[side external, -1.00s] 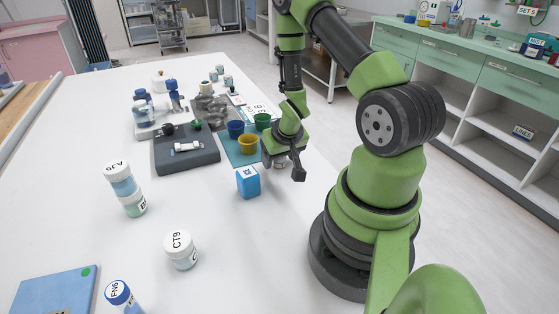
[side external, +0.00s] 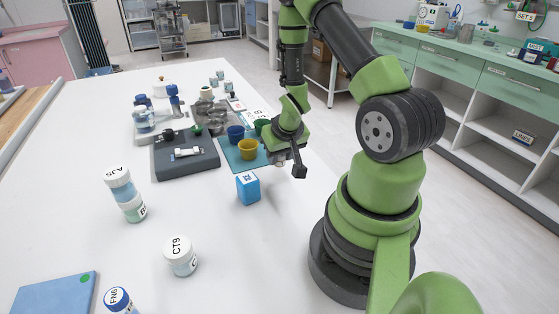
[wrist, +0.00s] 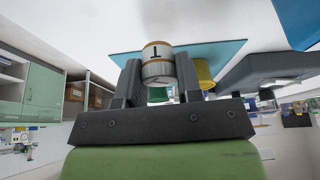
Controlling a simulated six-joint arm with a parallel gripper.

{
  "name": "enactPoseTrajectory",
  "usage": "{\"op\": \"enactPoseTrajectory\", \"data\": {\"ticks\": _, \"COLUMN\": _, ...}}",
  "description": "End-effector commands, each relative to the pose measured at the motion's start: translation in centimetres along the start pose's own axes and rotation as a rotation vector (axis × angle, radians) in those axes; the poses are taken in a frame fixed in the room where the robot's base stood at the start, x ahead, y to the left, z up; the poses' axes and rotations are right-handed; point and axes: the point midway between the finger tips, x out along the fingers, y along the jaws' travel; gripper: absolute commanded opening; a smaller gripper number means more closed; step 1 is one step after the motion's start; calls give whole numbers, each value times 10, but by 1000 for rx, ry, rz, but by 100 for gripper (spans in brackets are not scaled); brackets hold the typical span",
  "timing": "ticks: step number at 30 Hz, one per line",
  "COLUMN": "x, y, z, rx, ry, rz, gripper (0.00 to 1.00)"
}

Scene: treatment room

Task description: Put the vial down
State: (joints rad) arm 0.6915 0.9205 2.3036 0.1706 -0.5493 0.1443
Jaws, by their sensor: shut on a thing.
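In the side view my gripper (side external: 284,158) is low over the right edge of the white table, beside the teal mat (side external: 234,158). The vial is mostly hidden by the gripper there, and I cannot tell whether it touches the table.
Yellow (side external: 247,149) and blue (side external: 236,133) cups stand on the mat, left of my gripper. A blue box (side external: 248,188) stands nearer the camera. A dark grey tray (side external: 186,165) lies further left. A white-lidded jar (side external: 180,256) stands in front. The table between is clear.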

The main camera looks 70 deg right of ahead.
Motion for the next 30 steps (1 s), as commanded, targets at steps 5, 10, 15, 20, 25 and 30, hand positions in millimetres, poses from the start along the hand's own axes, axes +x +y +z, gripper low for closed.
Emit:
{"op": "enactPoseTrajectory", "data": {"ticks": 5, "x": -32, "y": 0, "z": -14, "rx": 0, "ry": 8, "rz": -1, "gripper": 10}}
{"op": "enactPoseTrajectory", "data": {"ticks": 10, "x": -55, "y": 0, "z": -24, "rx": 0, "ry": 8, "rz": -1, "gripper": 10}}
{"op": "enactPoseTrajectory", "data": {"ticks": 15, "x": -68, "y": 0, "z": -28, "rx": 0, "ry": 3, "rz": -1, "gripper": 10}}
{"op": "enactPoseTrajectory", "data": {"ticks": 20, "x": -71, "y": 0, "z": -30, "rx": -1, "ry": 1, "rz": -2, "gripper": 10}}
{"op": "enactPoseTrajectory", "data": {"ticks": 25, "x": -79, "y": -20, "z": -31, "rx": -64, "ry": 4, "rz": -30, "gripper": 10}}
{"op": "enactPoseTrajectory", "data": {"ticks": 30, "x": -104, "y": -78, "z": -26, "rx": -261, "ry": 7, "rz": -115, "gripper": 10}}
